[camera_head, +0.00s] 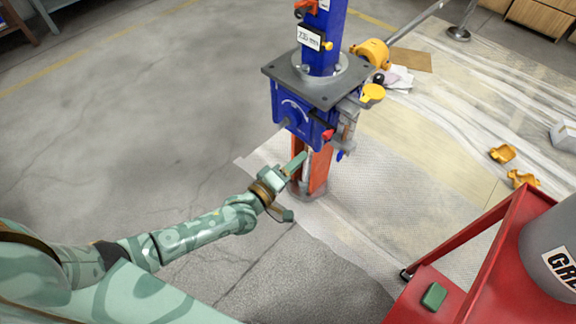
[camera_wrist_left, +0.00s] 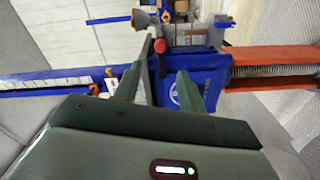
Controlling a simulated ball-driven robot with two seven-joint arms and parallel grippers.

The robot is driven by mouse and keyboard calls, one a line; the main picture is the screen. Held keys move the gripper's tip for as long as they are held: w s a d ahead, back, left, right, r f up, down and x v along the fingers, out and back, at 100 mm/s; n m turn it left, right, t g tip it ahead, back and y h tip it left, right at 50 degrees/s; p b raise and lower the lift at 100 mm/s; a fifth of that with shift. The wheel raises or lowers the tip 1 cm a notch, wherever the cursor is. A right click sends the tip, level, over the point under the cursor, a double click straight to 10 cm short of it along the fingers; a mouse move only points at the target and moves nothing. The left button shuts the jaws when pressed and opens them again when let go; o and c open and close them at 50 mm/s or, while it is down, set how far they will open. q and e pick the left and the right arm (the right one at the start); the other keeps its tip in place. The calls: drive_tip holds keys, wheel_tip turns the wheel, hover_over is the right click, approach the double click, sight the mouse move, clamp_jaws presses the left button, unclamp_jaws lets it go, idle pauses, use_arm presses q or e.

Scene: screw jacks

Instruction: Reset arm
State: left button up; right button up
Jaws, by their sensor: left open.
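My left arm reaches in from the left in the head view. Its gripper (camera_head: 291,189) is close to the lower part of a blue screw jack (camera_head: 290,106), in front of the orange column (camera_head: 320,168). The jack also shows in the left wrist view (camera_wrist_left: 205,75), lying sideways in that picture. There my left gripper's two fingers (camera_wrist_left: 170,88) stand apart with nothing between them, pointing toward the blue housing. I cannot tell whether a finger touches the jack. My right gripper is not in view.
A red cart (camera_head: 455,262) with a green block (camera_head: 434,297) and a grey drum (camera_head: 553,247) stands at the lower right. Yellow parts (camera_head: 503,153) lie on plastic sheeting (camera_head: 470,110) at right. The grey floor at left is clear.

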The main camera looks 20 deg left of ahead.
use_arm(q)
drive_tip(key=shift+v, duration=1.1)
